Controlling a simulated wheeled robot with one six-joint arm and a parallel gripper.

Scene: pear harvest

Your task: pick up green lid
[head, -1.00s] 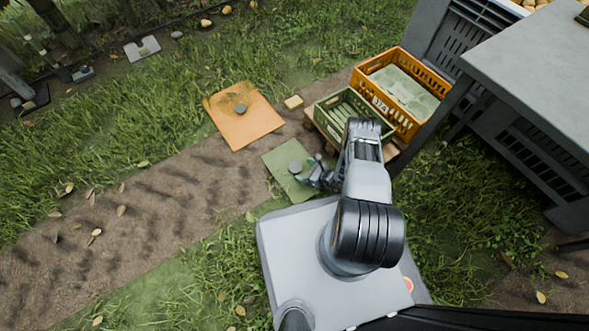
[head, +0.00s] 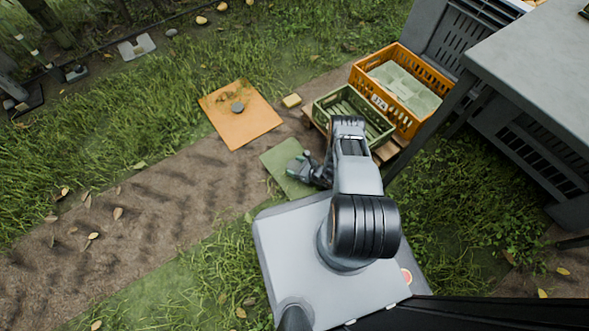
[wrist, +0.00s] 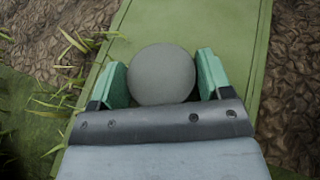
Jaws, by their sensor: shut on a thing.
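The green lid (head: 275,165) is a flat rectangular panel with a round grey knob (wrist: 162,75). It looks flat on the dirt path in front of my base, and it also fills the middle of the wrist view (wrist: 210,25). My gripper (head: 296,166) is over the lid, with its teal fingers on both sides of the knob, shut on it. In the head view my gripper and wrist hide most of the knob and the lid's right part. I cannot tell whether the lid is off the ground.
An orange lid (head: 258,125) with a grey knob lies to the upper left. A green crate (head: 332,129) and an orange crate (head: 398,126) stand close to the right of my gripper. A grey table (head: 535,75) stands further right. The path at left is open.

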